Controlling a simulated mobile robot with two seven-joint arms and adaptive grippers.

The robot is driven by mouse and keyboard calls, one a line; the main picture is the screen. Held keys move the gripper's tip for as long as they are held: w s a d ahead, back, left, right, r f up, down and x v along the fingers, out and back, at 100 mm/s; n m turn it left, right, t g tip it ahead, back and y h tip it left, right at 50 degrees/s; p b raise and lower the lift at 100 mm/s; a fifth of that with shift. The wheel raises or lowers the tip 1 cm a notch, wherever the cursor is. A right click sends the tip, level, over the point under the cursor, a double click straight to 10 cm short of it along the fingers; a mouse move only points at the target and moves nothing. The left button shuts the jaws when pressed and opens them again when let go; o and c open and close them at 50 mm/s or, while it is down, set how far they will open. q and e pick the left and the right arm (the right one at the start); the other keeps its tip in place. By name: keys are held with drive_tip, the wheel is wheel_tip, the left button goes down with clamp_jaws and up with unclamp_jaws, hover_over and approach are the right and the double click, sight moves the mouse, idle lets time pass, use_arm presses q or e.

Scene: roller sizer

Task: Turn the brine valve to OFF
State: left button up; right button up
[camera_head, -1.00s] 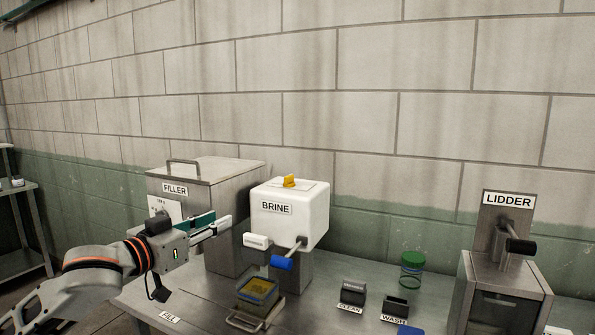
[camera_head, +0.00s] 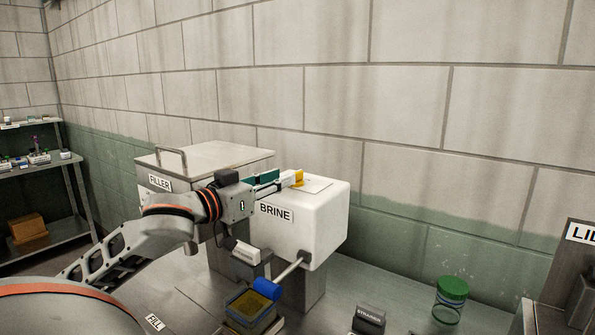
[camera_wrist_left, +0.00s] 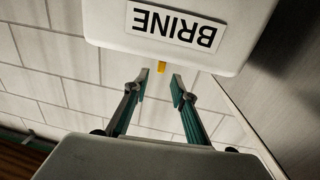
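The white BRINE box (camera_head: 325,215) stands on a pedestal on the steel table. A small yellow knob (camera_head: 298,178) sits on its top; it also shows in the left wrist view (camera_wrist_left: 162,67). A rod with a blue grip (camera_head: 267,288) sticks out of its front. No OFF mark is readable. My left gripper (camera_head: 283,183) is over the box's top left edge with its fingertips close to the yellow knob. In the left wrist view its fingers (camera_wrist_left: 160,84) are apart, and the knob shows in the gap between the tips; contact cannot be told. My right gripper is not in view.
The metal FILLER box (camera_head: 215,158) stands left of the BRINE box. A yellowish container (camera_head: 250,305) is below the blue grip. A green-lidded jar (camera_head: 450,298) and the LIDDER (camera_head: 580,260) are to the right. The wall is behind.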

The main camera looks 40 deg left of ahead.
sight(295, 172)
use_arm(q)
drive_tip(key=shift+w+p, duration=0.3)
drive_tip(key=shift+w, duration=2.75)
drive_tip(key=shift+a, duration=0.1)
clamp_jaws()
